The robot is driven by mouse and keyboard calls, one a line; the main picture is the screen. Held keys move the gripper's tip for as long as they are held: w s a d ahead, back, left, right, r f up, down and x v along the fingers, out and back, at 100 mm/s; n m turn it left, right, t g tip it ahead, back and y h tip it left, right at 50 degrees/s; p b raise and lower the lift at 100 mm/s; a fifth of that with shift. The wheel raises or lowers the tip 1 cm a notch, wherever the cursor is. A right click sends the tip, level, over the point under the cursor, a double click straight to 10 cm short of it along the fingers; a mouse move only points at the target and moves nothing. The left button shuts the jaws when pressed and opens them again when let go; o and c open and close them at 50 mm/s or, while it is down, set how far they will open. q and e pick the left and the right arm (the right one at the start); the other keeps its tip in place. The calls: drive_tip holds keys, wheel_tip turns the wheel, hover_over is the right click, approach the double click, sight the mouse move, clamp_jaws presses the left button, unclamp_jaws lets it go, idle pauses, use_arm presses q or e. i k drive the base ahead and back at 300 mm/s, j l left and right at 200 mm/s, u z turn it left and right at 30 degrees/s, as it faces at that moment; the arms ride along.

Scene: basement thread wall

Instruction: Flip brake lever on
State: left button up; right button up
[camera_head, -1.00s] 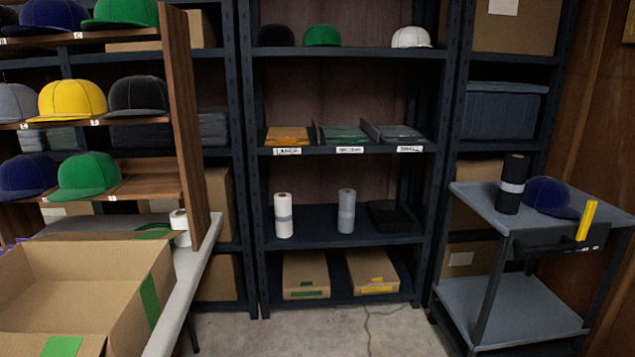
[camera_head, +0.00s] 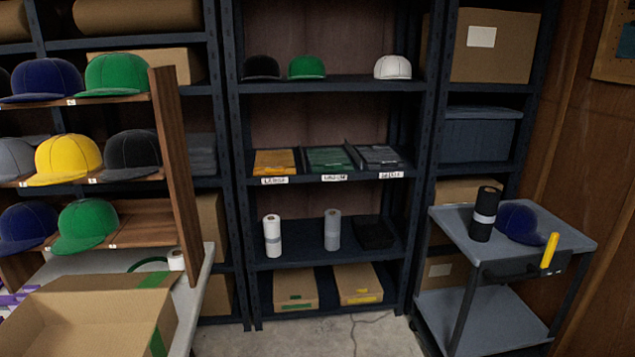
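A yellow lever (camera_head: 549,250) stands upright, tilted slightly right, at the front right edge of the grey cart (camera_head: 560,232) on the right. It is the only lever-like part I see; I cannot tell whether it is the brake lever or which way it is set. A dark handle panel (camera_head: 522,267) runs along the cart's front edge beside it. The cart stands on the floor with a lower shelf (camera_head: 490,318). Neither of my grippers is in view.
On the cart's top are a black roll (camera_head: 483,225) with a grey band and a blue cap (camera_head: 521,223). A table with an open cardboard box (camera_head: 75,310) is at lower left. A dark shelf rack (camera_head: 335,84) stands behind. Bare concrete floor (camera_head: 315,335) shows at the bottom middle.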

sight(550, 246)
drive_tip(key=z, duration=1.3)
